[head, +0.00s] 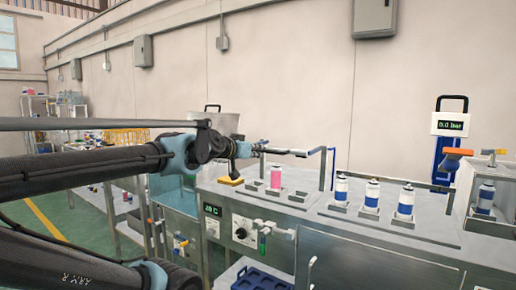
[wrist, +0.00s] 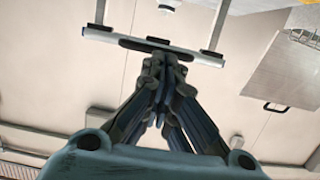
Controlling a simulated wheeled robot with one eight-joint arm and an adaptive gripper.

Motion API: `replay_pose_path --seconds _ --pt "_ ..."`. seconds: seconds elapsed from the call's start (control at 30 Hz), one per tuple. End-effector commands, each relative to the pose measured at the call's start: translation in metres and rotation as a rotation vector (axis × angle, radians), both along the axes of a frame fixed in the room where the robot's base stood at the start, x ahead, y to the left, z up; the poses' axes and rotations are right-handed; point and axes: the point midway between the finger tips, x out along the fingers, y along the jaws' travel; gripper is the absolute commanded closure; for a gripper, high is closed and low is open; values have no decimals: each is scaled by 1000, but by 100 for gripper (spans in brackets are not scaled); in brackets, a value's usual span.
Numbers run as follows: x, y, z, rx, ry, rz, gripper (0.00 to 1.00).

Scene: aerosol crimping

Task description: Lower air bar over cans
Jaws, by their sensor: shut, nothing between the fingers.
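The air bar is a pale bar with a dark middle section (wrist: 145,44), lying across the upper wrist view and joined to two upright rods. In the head view a thin pale bar (head: 286,151), likely the same one, is raised above the bench with a blue hose at its right end. My gripper (wrist: 160,62) is shut and empty, its fingertips at the bar's dark middle; I cannot tell whether they touch. In the head view my gripper (head: 258,147) is small beside the bar's left end. White-and-blue cans (head: 372,195) stand in a row to the right.
A station at the right holds another can (head: 485,197) under an orange handle (head: 458,153). A gauge (head: 451,124) reads 0.0 bar. A blue crate (head: 262,278) is below the bench front.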

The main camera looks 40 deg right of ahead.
Motion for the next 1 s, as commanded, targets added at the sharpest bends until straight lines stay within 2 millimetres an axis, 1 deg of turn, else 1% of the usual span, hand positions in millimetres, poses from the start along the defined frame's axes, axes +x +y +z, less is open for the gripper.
replay_pose_path --seconds 0.03,0.2,0.4,0.57,1.0 --pt "-1 5 -3 0 -1 1 100" --pt "-6 20 -12 0 0 1 100" --pt "-9 32 -18 -1 0 1 100" --pt "-10 36 -21 -1 -1 1 100" --pt "-10 36 -21 -1 -1 0 100"
